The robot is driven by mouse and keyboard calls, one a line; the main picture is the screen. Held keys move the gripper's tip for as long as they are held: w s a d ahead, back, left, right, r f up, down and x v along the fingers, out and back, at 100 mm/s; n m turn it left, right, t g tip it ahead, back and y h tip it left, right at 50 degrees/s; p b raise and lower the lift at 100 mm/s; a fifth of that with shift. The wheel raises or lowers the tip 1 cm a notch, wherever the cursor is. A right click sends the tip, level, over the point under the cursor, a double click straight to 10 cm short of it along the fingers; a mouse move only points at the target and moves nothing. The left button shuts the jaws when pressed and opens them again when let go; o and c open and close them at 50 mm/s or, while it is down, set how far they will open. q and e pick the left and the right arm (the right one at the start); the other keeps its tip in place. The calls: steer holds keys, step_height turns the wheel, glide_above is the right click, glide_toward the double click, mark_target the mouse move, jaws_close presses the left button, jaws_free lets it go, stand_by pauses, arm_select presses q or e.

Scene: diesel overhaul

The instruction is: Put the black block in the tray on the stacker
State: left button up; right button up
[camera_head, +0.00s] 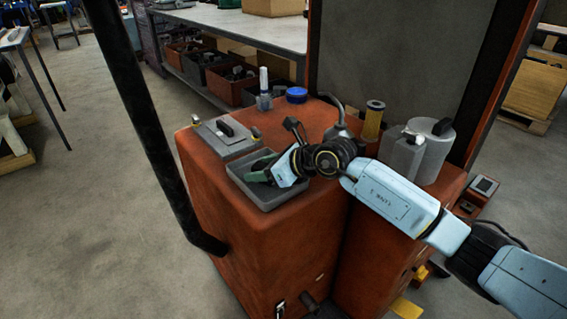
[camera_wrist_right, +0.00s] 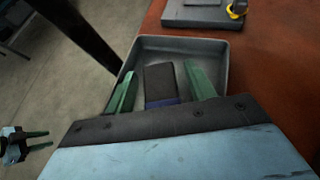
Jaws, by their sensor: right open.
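The grey tray (camera_head: 272,197) sits on top of the orange stacker (camera_head: 240,227); its rim also shows in the wrist view (camera_wrist_right: 180,43). The black block (camera_wrist_right: 160,80) is inside the tray, with a dark blue part at its near end. My right gripper (camera_head: 262,172) reaches into the tray from the right. Its green fingers (camera_wrist_right: 160,72) are open, one on each side of the block, with a visible gap on the right. The block is hidden in the head view. My left gripper (camera_wrist_right: 36,140) shows small at the wrist view's lower left, fingers apart and empty.
A grey plate with a black handle (camera_head: 224,130) lies behind the tray. A blue lid (camera_head: 297,95), a yellow cylinder (camera_head: 373,119) and grey canisters (camera_head: 436,147) stand on the machine. A dark bar (camera_head: 150,130) rises at the left. Open floor lies left.

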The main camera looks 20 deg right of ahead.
steer(key=p+v, duration=0.2)
steer(key=v, duration=0.8)
arm_select(q)
step_height(320, 180, down, 6)
steer(key=a, duration=0.2)
steer(key=shift+s+a+f, duration=0.2)
steer(key=shift+s+a, duration=0.1)
steer(key=shift+a, duration=0.1)
arm_select(e)
steer(key=shift+s+d+r, duration=0.2)
steer(key=shift+s+d, duration=0.15)
steer(key=shift+a, duration=0.1)
